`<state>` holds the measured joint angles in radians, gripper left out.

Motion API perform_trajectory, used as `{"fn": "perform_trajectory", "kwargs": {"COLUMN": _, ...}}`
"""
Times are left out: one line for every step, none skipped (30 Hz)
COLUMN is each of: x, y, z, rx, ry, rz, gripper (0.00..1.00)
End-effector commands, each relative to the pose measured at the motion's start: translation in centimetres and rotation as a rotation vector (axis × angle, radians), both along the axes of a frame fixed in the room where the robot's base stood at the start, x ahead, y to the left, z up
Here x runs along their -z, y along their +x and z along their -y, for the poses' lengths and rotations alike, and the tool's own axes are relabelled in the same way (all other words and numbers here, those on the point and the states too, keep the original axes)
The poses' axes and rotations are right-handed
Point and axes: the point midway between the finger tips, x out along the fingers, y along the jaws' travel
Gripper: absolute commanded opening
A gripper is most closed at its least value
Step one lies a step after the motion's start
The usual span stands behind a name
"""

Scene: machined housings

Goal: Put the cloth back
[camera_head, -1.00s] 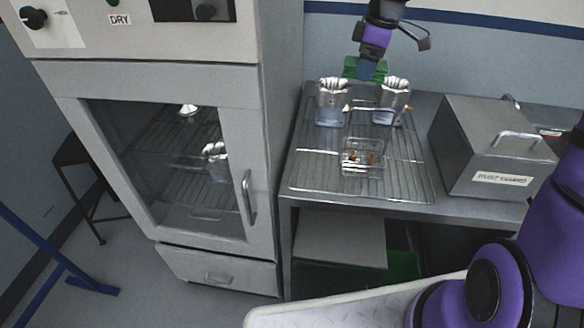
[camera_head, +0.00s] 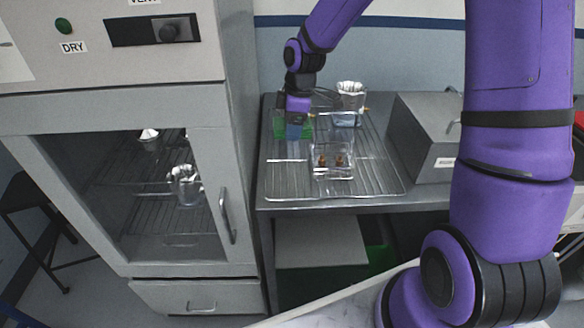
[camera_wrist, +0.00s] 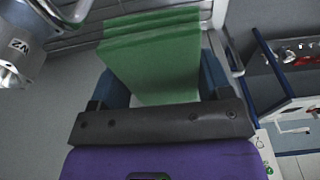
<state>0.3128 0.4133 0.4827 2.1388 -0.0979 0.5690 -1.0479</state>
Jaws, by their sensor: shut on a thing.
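My gripper (camera_head: 296,128) is above the left back part of the wire rack (camera_head: 285,183) on the grey bench. It is shut on a folded green cloth (camera_head: 279,126), which shows on both sides of the fingers. In the wrist view the cloth (camera_wrist: 150,55) fills the space between my blue fingers and hangs in several flat layers. Whether the cloth touches the rack is unclear.
A metal-topped beaker (camera_head: 349,105) stands right of my gripper. A clear tray with small brown parts (camera_head: 332,162) is in front. A grey lidded box (camera_head: 428,150) stands right. The glass-doored drying cabinet (camera_head: 228,215) is left.

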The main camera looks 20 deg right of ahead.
Motion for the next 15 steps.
{"fn": "perform_trajectory", "kwargs": {"x": 1.3, "y": -0.1, "z": -0.1, "rx": -0.002, "ry": 0.001, "rz": -0.005, "gripper": 0.49}}
{"fn": "perform_trajectory", "kwargs": {"x": 2.1, "y": -0.1, "z": -0.1, "rx": -0.002, "ry": 0.002, "rz": -0.006, "gripper": 0.49}}
{"fn": "perform_trajectory", "kwargs": {"x": 3.0, "y": -0.1, "z": -0.1, "rx": -0.001, "ry": 0.001, "rz": -0.005, "gripper": 0.49}}
{"fn": "perform_trajectory", "kwargs": {"x": 3.7, "y": -0.1, "z": -0.1, "rx": -0.001, "ry": 0.001, "rz": -0.005, "gripper": 0.49}}
{"fn": "perform_trajectory", "kwargs": {"x": 4.4, "y": -0.2, "z": -0.1, "rx": -0.002, "ry": 0.001, "rz": -0.006, "gripper": 0.49}}
{"fn": "perform_trajectory", "kwargs": {"x": 5.3, "y": -0.1, "z": -0.1, "rx": -0.002, "ry": 0.001, "rz": -0.005, "gripper": 0.49}}
{"fn": "perform_trajectory", "kwargs": {"x": 6.0, "y": -0.1, "z": -0.1, "rx": -0.001, "ry": 0.001, "rz": -0.006, "gripper": 0.49}}
{"fn": "perform_trajectory", "kwargs": {"x": 6.6, "y": -0.1, "z": -0.1, "rx": -0.002, "ry": 0.000, "rz": -0.004, "gripper": 0.49}}
{"fn": "perform_trajectory", "kwargs": {"x": 7.5, "y": -0.1, "z": -0.1, "rx": -0.003, "ry": 0.000, "rz": -0.005, "gripper": 0.49}}
{"fn": "perform_trajectory", "kwargs": {"x": 8.1, "y": -0.1, "z": -0.1, "rx": -0.001, "ry": 0.001, "rz": -0.003, "gripper": 0.49}}
{"fn": "perform_trajectory", "kwargs": {"x": 8.7, "y": -0.1, "z": -0.1, "rx": 0.000, "ry": 0.000, "rz": -0.004, "gripper": 0.49}}
{"fn": "perform_trajectory", "kwargs": {"x": 9.4, "y": -0.1, "z": -0.1, "rx": 0.000, "ry": 0.001, "rz": -0.003, "gripper": 0.49}}
{"fn": "perform_trajectory", "kwargs": {"x": 9.8, "y": -0.1, "z": -0.1, "rx": 0.000, "ry": 0.001, "rz": -0.003, "gripper": 0.49}}
{"fn": "perform_trajectory", "kwargs": {"x": 10.2, "y": -0.1, "z": -0.1, "rx": 0.001, "ry": 0.001, "rz": -0.003, "gripper": 0.49}}
{"fn": "perform_trajectory", "kwargs": {"x": 10.6, "y": 0.0, "z": -0.1, "rx": 0.001, "ry": 0.000, "rz": -0.001, "gripper": 0.49}}
